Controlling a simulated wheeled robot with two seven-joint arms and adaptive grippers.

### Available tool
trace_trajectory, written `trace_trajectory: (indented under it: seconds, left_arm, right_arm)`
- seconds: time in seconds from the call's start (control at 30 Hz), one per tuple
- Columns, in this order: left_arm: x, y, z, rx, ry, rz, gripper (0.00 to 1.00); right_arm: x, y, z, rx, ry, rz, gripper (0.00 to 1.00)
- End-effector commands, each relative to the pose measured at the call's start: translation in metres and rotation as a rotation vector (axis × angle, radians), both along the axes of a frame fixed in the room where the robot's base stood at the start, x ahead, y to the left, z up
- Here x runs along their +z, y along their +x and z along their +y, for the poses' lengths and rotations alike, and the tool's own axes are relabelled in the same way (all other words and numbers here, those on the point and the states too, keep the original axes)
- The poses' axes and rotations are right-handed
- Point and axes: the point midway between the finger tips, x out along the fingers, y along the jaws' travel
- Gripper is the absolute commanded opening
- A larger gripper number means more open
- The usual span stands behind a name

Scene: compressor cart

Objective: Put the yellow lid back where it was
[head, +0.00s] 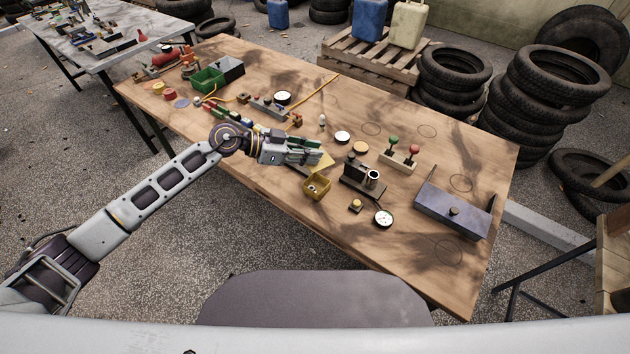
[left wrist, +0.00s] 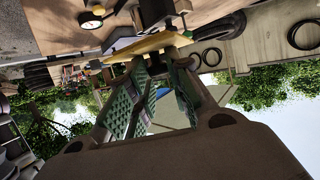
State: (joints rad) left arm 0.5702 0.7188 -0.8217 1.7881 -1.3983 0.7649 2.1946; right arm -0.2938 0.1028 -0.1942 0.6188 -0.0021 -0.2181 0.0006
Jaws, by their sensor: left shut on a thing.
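My left gripper (head: 314,153) comes in from the left over the middle of the table. It is shut on the yellow lid (head: 321,164), a flat yellow plate that shows just below the fingertips. The lid also shows as a yellow strip beyond the green finger pads in the left wrist view (left wrist: 150,45). A small open yellow box (head: 317,188) stands just in front of the lid, with something small inside. The fingers hide part of the lid, and I cannot tell its exact height above the table. My right gripper is not in view.
Right of the box stand a dark block with a cylinder (head: 363,178), a small yellow-topped piece (head: 355,205) and a gauge (head: 383,218). A green bin (head: 208,80) is at the far left. The table's front strip is clear.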

Motion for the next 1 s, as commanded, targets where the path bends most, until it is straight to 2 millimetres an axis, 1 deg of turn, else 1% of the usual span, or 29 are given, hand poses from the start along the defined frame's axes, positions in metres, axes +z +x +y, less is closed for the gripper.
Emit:
trace_trajectory:
  seconds: [0.17, 0.33, 0.5, 0.6, 0.9, 1.0]
  left_arm:
    - [-0.018, 0.000, 0.000, 0.001, -0.001, 0.005, 0.00]
    - [-0.042, 0.000, 0.000, 0.002, -0.001, 0.005, 0.00]
    - [-0.058, 0.000, 0.000, 0.001, -0.001, 0.003, 0.00]
    - [-0.061, 0.000, 0.000, 0.000, 0.000, 0.001, 0.00]
    - [-0.061, 0.000, 0.000, 0.000, 0.000, 0.001, 0.00]
    - [-0.066, 0.000, 0.000, 0.001, 0.000, 0.002, 0.00]
  right_arm:
    - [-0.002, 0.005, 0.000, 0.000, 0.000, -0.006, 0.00]
    - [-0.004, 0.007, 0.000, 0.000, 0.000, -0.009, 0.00]
    - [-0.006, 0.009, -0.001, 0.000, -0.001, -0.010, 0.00]
    - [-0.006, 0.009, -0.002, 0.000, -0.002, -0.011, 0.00]
    - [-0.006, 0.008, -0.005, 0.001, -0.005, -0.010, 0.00]
    - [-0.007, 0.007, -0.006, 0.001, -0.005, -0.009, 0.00]
